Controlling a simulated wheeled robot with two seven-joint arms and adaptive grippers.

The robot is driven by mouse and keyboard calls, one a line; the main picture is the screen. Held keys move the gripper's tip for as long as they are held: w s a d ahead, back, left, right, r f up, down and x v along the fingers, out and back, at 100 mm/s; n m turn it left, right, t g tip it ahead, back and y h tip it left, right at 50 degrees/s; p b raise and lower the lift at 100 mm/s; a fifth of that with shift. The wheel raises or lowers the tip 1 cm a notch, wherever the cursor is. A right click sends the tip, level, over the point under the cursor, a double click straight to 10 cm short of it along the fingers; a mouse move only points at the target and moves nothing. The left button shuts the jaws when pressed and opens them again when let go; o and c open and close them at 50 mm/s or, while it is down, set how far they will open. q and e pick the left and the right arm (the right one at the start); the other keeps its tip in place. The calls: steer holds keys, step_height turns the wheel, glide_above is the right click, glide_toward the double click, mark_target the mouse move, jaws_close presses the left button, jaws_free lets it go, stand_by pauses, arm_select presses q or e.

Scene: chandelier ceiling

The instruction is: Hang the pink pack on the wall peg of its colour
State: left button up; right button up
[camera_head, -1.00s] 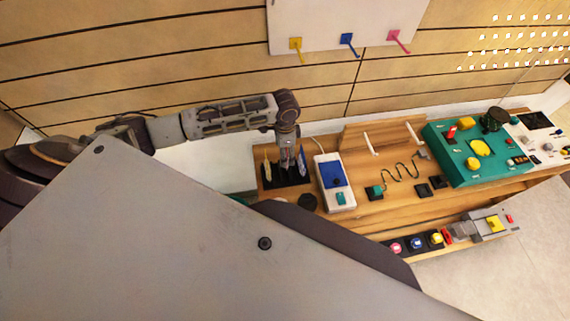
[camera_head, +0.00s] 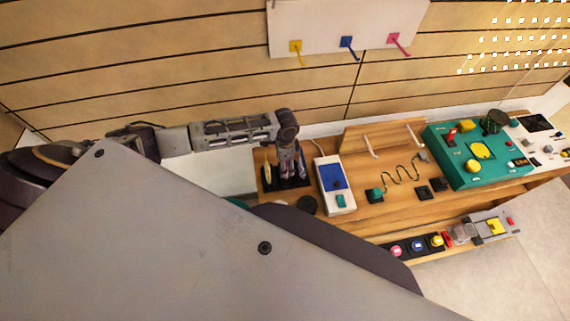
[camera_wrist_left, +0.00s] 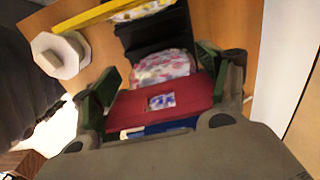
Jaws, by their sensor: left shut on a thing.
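The pink pack (camera_wrist_left: 165,98) shows in the left wrist view as a crimson-pink piece with a small picture; a flowery patterned part (camera_wrist_left: 160,68) adjoins it. My left gripper (camera_wrist_left: 155,80) is shut on the pack, one green-padded finger on each side. In the head view the gripper (camera_head: 287,168) points down into the black holder (camera_head: 272,185) at the bench's left end and mostly hides the pack. The pink peg (camera_head: 400,44) is the rightmost on the white wall board (camera_head: 375,15). My right gripper is not in view.
A yellow pack (camera_head: 267,174) stands left of the gripper; a blue edge (camera_wrist_left: 160,127) shows below the pink pack in the wrist view. A blue peg (camera_head: 347,42) and yellow peg (camera_head: 295,47) share the board. A white-and-blue device (camera_head: 333,180) stands close on the right.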

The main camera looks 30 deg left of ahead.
arm_select(q)
steer(key=shift+f+p, duration=0.3)
steer(key=shift+f, duration=0.35)
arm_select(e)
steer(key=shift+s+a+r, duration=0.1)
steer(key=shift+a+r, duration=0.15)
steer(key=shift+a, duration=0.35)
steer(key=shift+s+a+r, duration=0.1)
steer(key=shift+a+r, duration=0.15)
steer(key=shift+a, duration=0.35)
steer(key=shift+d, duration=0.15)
arm_select(q)
steer(key=shift+f, duration=0.2)
steer(key=o, duration=1)
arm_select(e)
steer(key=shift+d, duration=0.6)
arm_select(q)
steer(key=shift+o, duration=0.2)
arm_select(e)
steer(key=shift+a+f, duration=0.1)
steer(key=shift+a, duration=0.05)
